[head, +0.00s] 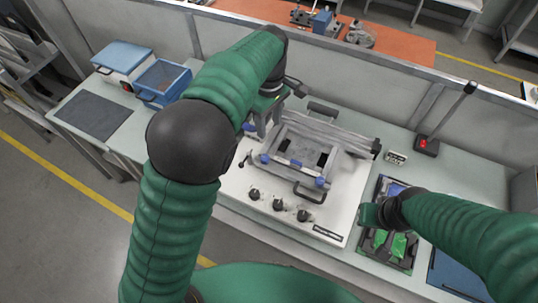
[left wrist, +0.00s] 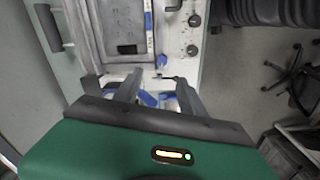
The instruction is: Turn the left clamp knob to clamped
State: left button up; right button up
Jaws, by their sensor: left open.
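The grey clamp fixture (head: 298,150) stands on a white panel (head: 240,188), with blue parts at its corners. A blue part at its front left corner (head: 265,158) shows beside a small black lever (head: 243,160); I cannot tell which is the left clamp knob. My left gripper (head: 262,130) is over the fixture's left end. In the left wrist view its open fingers (left wrist: 158,80) point at the fixture's edge, with blue parts (left wrist: 161,60) near the tips and nothing clearly held. My right gripper (head: 368,214) is above the dark tray, its fingers not readable.
Several black knobs (head: 278,204) line the panel's front. A dark tray (head: 399,262) with green parts lies right of it. A blue bin (head: 163,84) and dark mat (head: 94,116) are at left.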

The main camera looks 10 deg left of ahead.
pick_arm(q)
send_over(265, 157)
jog(key=a, duration=0.1)
notch_tip(265, 157, down, 10)
jog(key=shift+r+p, duration=0.25)
jog(key=shift+p, duration=0.15)
jog(key=f, duration=0.2)
jog(key=d+f, duration=0.1)
jog(key=f, duration=0.4)
jog(key=shift+d+p, duration=0.3)
jog(key=shift+d, duration=0.05)
jog(key=shift+a+f, duration=0.1)
jog(key=shift+a, duration=0.45)
jog(key=shift+c, duration=1.1)
jog(key=c, duration=0.5)
jog(key=shift+d, duration=0.25)
grip_shut()
pick_arm(e)
jog(key=shift+a+r, duration=0.75)
jog(key=shift+r, duration=0.15)
